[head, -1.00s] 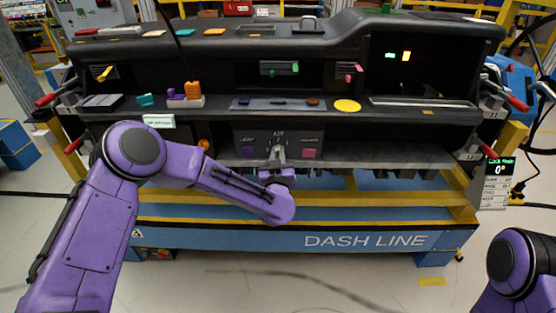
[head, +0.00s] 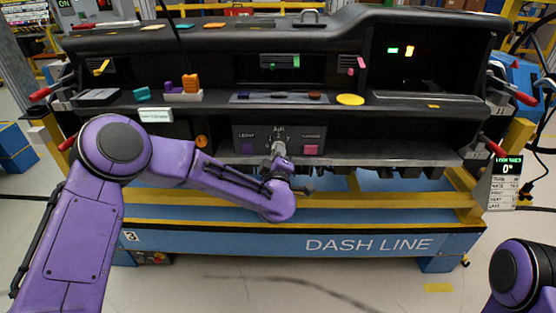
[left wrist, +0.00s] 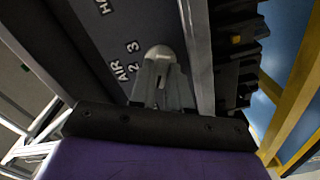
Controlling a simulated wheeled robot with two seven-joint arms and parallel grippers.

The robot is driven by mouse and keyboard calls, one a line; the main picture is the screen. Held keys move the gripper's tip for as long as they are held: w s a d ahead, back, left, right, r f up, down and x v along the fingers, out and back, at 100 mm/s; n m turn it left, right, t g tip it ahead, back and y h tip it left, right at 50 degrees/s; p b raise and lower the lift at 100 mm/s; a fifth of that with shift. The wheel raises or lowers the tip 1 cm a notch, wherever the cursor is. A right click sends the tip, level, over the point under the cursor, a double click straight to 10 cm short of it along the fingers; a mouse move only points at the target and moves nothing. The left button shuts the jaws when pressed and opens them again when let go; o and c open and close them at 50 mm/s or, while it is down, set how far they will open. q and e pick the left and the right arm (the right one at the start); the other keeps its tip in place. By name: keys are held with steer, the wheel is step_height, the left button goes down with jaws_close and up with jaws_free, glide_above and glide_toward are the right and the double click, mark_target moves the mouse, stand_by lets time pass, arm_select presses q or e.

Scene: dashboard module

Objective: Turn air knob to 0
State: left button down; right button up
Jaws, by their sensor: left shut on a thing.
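The air knob (left wrist: 160,52) is a light grey rounded knob on the dark control panel (head: 240,132), under the printed word AIR. In the left wrist view the digits 2 and 3 show beside it. My left gripper (head: 279,150) reaches the panel from the front and is shut on the knob; its grey fingers also show in the left wrist view (left wrist: 163,82). The fingers hide much of the knob, so I cannot tell which number it points to. My right gripper is out of view; only part of my right arm shows at the lower right.
A shelf edge (head: 375,157) runs under the panel, above the blue DASH LINE beam (head: 370,244). A small display (head: 508,167) at the right reads 0°.

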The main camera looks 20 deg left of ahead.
arm_select(q)
steer(key=shift+f+n+b, duration=0.15)
steer(key=shift+n+b, duration=1.45)
steer(key=shift+n, duration=1.1)
steer(key=c, duration=1.1)
jaws_free()
steer(key=v, duration=1)
steer(key=shift+s+b, duration=0.35)
steer(key=shift+b, duration=0.05)
